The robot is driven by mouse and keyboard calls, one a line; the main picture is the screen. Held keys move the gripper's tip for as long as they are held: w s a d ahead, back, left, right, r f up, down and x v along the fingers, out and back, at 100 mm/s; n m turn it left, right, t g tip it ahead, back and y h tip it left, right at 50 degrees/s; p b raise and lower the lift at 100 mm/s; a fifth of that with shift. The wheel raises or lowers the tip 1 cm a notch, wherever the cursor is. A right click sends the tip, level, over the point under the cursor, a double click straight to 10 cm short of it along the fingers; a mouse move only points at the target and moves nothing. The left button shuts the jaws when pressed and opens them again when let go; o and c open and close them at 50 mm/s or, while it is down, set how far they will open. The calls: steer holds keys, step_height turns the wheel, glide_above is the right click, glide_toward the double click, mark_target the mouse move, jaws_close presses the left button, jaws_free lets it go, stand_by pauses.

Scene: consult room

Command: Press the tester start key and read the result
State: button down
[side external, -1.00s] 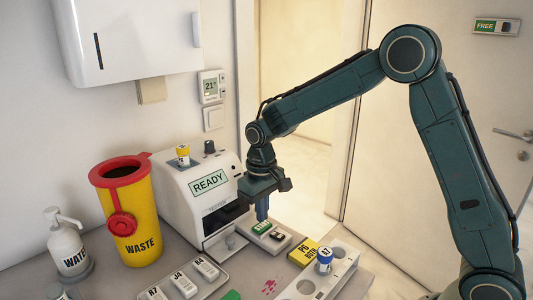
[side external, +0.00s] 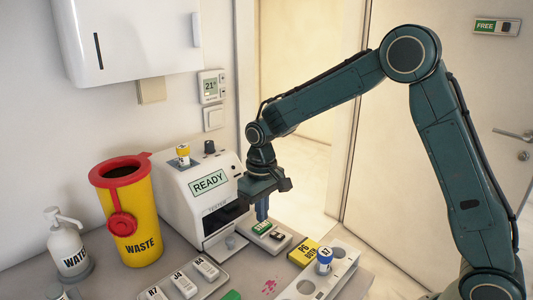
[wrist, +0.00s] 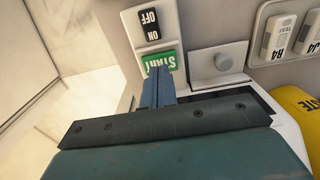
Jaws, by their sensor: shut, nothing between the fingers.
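The white tester (side external: 205,222) stands against the wall, and its screen (side external: 208,183) reads READY. A small key panel beside its front carries a green START key (side external: 260,227) and a black ON/OFF switch (side external: 277,236). In the wrist view the START key (wrist: 158,62) and the ON/OFF switch (wrist: 149,24) show upside down. My gripper (side external: 262,216) is shut and empty, pointing down over the START key. In the wrist view its fingertips (wrist: 158,72) overlap the key's near edge. I cannot tell whether they touch it.
A tray (side external: 221,279) of labelled cassettes lies in front of the tester. A rack (side external: 340,268) with a blue-capped tube (side external: 324,261) and a yellow box (side external: 303,252) stand to the right. A yellow waste bin (side external: 130,220) and a water bottle (side external: 68,250) are left.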

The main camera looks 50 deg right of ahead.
steer(key=shift+f, duration=1)
stand_by(0.7)
steer(key=shift+r, duration=3.55)
steer(key=s+d+r+t, duration=0.3)
steer(key=s+r, duration=0.7)
steer(key=s, duration=0.3)
steer(key=s+d+t, duration=0.1)
steer(key=s+t, duration=0.1)
steer(key=s, duration=1.2)
steer(key=shift+s+d+f+t, duration=0.2)
steer(key=shift+f+t, duration=0.05)
steer(key=shift+t, duration=0.05)
